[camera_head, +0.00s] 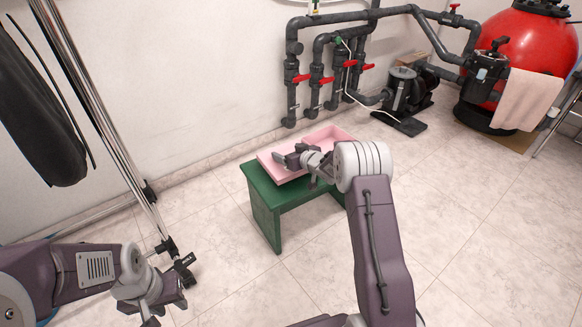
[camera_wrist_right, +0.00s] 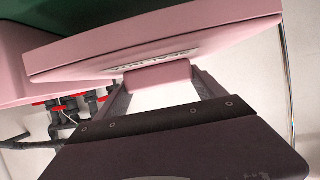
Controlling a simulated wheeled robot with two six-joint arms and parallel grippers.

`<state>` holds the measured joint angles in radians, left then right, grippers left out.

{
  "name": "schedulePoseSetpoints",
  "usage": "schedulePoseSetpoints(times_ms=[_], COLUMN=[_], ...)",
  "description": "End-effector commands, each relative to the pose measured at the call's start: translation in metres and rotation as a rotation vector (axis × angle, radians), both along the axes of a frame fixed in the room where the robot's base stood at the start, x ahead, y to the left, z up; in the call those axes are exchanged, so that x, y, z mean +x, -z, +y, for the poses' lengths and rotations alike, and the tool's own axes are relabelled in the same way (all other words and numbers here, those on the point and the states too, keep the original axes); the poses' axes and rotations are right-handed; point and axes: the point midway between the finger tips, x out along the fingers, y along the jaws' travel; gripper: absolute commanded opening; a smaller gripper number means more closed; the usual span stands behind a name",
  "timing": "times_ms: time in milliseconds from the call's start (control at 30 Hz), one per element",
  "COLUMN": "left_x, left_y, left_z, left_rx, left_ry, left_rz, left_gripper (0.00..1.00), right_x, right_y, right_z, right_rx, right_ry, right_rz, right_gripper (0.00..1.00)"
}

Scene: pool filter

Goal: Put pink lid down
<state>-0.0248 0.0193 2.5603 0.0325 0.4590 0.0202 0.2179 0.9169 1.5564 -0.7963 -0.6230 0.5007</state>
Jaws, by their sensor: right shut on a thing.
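The pink lid (camera_head: 271,169) shows in the head view beside the pink box, over the left part of the green bench. My right gripper (camera_head: 283,159) is shut on it. In the right wrist view the lid (camera_wrist_right: 150,45) spans the top, with raised lettering, and its pink tab (camera_wrist_right: 157,75) sits between my right fingers (camera_wrist_right: 160,90). The arm hides part of the lid in the head view, and I cannot tell whether it touches the bench. My left gripper (camera_head: 172,292) is open and empty at lower left.
The green bench (camera_head: 265,210) carries the open pink box (camera_head: 335,135) at its far right. Grey pipes with red valves (camera_head: 315,80), a pump (camera_head: 405,95) and a red filter tank (camera_head: 520,45) stand behind. Metal poles (camera_head: 110,130) stand at left. Tiled floor is clear around the bench.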

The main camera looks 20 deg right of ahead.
Motion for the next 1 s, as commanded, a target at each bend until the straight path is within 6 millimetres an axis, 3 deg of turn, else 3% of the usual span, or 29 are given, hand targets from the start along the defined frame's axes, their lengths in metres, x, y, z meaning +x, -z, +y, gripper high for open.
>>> schedulePoseSetpoints(times_ms=[67, 267, 633, 667, 700, 1000], left_x=[0.0, 0.0, 0.0, 0.0, 0.0, 0.0], left_y=[0.001, 0.031, 0.028, 0.028, 0.027, 0.026], left_z=[0.0, 0.0, 0.0, 0.0, 0.0, 0.0], left_rx=[0.0, 0.0, 0.0, 0.0, 0.0, 0.0], left_ry=[0.0, 0.0, 0.0, 0.0, 0.0, 0.0], left_rz=[-0.001, -0.001, -0.001, -0.001, -0.001, -0.001], left_gripper=[0.36, 0.36, 0.36, 0.36, 0.36, 0.36], right_x=[0.0, 0.0, 0.0, 0.0, 0.0, 0.0], right_y=[0.0, 0.037, 0.038, 0.037, 0.037, 0.033], right_z=[0.0, 0.0, 0.0, 0.0, 0.0, 0.0], right_rx=[0.0, 0.0, 0.0, 0.0, 0.0, 0.0], right_ry=[0.0, 0.0, 0.0, 0.0, 0.0, 0.0], right_rz=[-0.003, -0.002, -0.002, -0.001, -0.002, -0.002], right_gripper=[0.37, 0.37, 0.37, 0.88, 0.99, 1.0])
